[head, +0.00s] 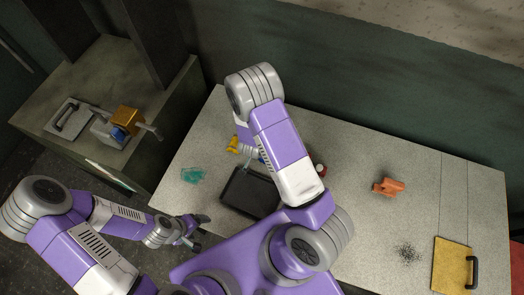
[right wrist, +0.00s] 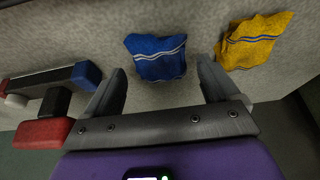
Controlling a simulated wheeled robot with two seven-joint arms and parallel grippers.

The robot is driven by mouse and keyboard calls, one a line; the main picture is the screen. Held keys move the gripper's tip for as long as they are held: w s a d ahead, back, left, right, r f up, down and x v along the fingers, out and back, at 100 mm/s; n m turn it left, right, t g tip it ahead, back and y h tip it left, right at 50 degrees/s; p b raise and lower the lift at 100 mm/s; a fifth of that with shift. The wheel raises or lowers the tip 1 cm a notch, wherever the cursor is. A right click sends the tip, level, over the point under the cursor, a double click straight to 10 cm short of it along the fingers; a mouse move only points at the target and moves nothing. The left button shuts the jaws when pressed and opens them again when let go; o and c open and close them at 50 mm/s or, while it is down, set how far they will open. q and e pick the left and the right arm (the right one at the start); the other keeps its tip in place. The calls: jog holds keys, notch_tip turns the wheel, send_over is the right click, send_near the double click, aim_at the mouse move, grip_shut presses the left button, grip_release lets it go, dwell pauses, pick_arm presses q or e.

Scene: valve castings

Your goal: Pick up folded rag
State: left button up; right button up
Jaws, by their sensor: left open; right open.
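Two folded rags with stripes lie on the speckled bench (head: 350,145). The blue rag (right wrist: 157,57) lies between and just beyond the fingertips of my right gripper (right wrist: 162,72) in the right wrist view. That gripper is open and empty; the fingers look apart from the rag. The yellow rag (right wrist: 253,40) lies to the right, outside the fingers; it also shows in the head view (head: 233,145). In the head view my right arm hides most of the right gripper and its surroundings. My left gripper (head: 199,232) is open and empty near the bench's front left edge.
A black tray (head: 238,203) lies close by my right arm. A teal item (head: 193,175) is left of it. An orange part (head: 388,186), dark specks (head: 408,252) and a yellow board (head: 452,255) are on the right. A red-and-blue-ended object (right wrist: 42,133) is left of the right gripper.

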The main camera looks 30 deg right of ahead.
jog(key=shift+x, duration=1.4)
jog(key=c, duration=1.1)
jog(key=shift+o, duration=0.2)
jog(key=shift+r, duration=0.2)
